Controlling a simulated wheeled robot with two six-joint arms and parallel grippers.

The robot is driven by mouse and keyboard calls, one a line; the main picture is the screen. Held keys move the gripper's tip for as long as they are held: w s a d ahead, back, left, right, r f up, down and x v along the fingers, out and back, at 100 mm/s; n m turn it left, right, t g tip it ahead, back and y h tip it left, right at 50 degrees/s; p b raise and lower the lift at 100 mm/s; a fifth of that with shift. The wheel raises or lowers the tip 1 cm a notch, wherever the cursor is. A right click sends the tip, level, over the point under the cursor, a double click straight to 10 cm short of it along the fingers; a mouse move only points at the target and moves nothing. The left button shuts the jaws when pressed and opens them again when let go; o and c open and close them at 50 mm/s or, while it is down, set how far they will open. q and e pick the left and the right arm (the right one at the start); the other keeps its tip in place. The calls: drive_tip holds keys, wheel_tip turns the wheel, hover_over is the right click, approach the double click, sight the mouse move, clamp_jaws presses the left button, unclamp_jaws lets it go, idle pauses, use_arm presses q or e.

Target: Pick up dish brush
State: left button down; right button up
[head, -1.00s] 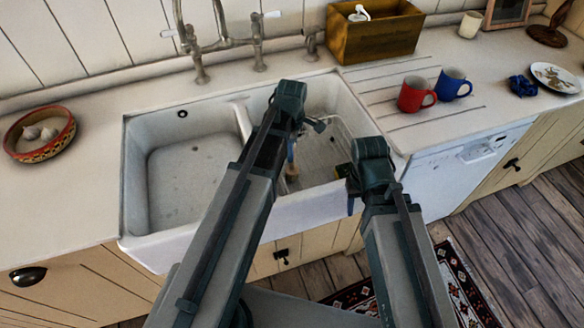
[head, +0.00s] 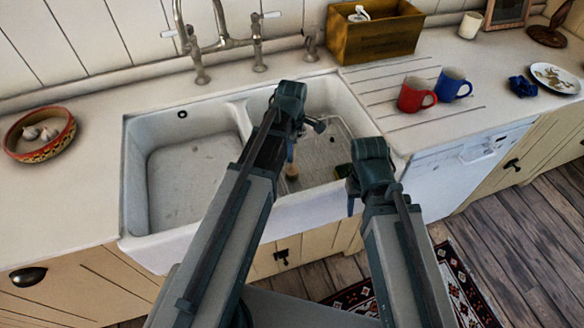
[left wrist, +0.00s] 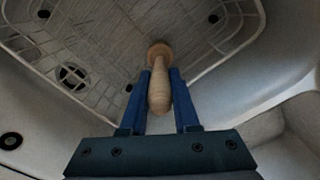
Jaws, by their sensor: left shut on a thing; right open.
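The dish brush (left wrist: 159,92) has a pale wooden handle and a round head. In the left wrist view, the blue fingers of my left gripper (left wrist: 160,85) are shut on its handle, with the head towards the wire rack below. In the head view, the brush (head: 291,170) hangs below my left gripper (head: 293,140) in the right basin, partly hidden by the arm. I cannot tell exactly how far it is above the rack. My right gripper (head: 351,195) is open at the sink's front right edge.
The white double sink (head: 190,233) has a wire rack (left wrist: 205,50) in its right basin. A red mug (head: 412,97) and a blue mug (head: 452,82) stand on the drainer to the right. The left basin is empty.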

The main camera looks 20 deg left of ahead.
use_arm(q)
drive_tip(key=shift+r, duration=0.1)
idle(0.6)
wheel_tip(320, 180, up, 10)
drive_tip(key=p, duration=1)
wheel_tip(320, 180, up, 13)
drive_tip(key=p, duration=1.3)
drive_tip(key=shift+f, duration=0.2)
